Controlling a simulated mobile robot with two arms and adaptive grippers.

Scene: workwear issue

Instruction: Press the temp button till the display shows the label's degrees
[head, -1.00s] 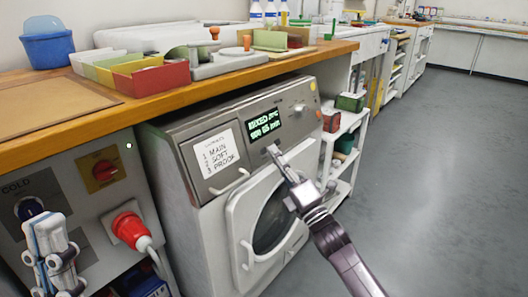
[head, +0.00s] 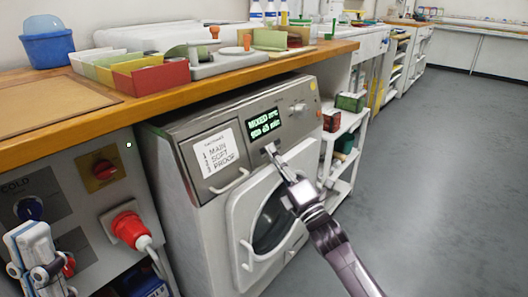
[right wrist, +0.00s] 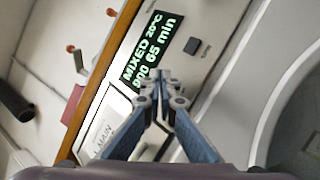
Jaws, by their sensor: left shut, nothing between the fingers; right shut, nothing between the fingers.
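The washing machine (head: 215,135) stands under the wooden counter. Its lit display (head: 283,128) shows in the right wrist view (right wrist: 150,50) and reads "MIXED 20°C" and "900 65 min". A dark square button (right wrist: 193,45) sits on the panel beside the display; its small lettering is too blurred to read. My right gripper (head: 271,150) is shut and empty, its tips at the panel just below the display; in the right wrist view its tips (right wrist: 161,76) are apart from the dark button. My left gripper (head: 38,268) is shut and empty at the lower left. No label with degrees is readable.
A white card (head: 220,152) on the machine's drawer reads "MAIN, SOFT, PROOF". The round door (head: 270,220) lies below. A red plug (head: 130,228) and red switch (head: 104,170) are on the left cabinet. Trays stand on the counter (head: 40,135). Floor at right is clear.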

